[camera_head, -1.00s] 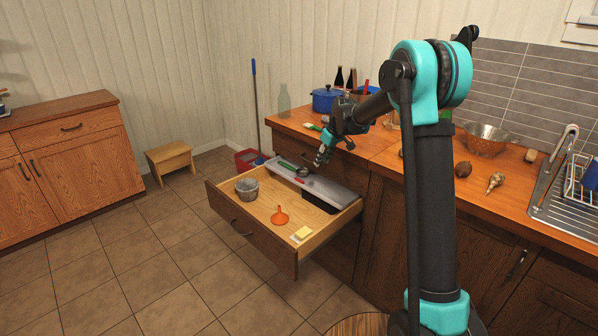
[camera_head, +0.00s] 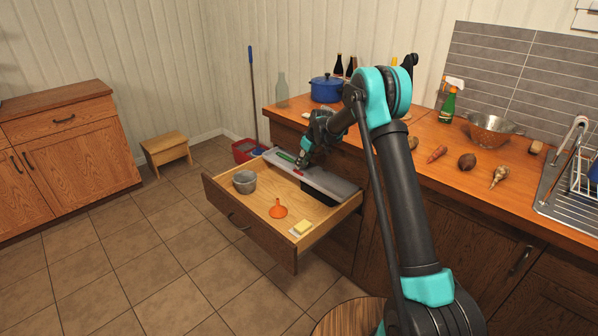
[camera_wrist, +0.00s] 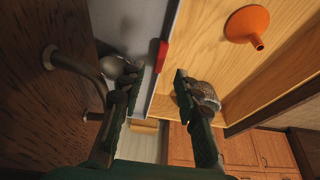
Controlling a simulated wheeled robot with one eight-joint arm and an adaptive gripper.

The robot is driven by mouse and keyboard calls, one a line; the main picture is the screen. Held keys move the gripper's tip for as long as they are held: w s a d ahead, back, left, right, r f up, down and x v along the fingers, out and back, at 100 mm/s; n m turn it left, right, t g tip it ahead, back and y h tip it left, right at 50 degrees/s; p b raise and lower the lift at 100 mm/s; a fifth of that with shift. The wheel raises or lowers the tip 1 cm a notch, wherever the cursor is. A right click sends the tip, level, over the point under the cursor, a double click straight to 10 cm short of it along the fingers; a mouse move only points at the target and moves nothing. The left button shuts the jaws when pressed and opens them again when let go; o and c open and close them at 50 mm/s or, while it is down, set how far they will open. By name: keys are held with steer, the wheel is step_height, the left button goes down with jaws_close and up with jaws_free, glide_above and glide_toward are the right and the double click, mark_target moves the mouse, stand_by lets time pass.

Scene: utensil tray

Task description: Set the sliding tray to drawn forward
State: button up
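The grey sliding tray (camera_head: 336,187) lies along the back of the open wooden drawer (camera_head: 250,228), at the countertop side. A green utensil (camera_head: 286,157) lies on its left part. A small red piece (camera_wrist: 161,56) shows at the tray's front edge in the wrist view. My gripper (camera_head: 301,168) is low over the tray's front edge. In the wrist view my gripper (camera_wrist: 159,78) has its fingers apart, one on each side of the edge near the red piece. Nothing is held. Whether the fingers touch the tray cannot be told.
The countertop (camera_head: 430,150) edge and cabinet fronts stand close behind.

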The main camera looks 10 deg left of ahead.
mark_target(298, 172)
steer(key=x, duration=0.6)
steer(key=shift+f, duration=0.15)
jaws_close()
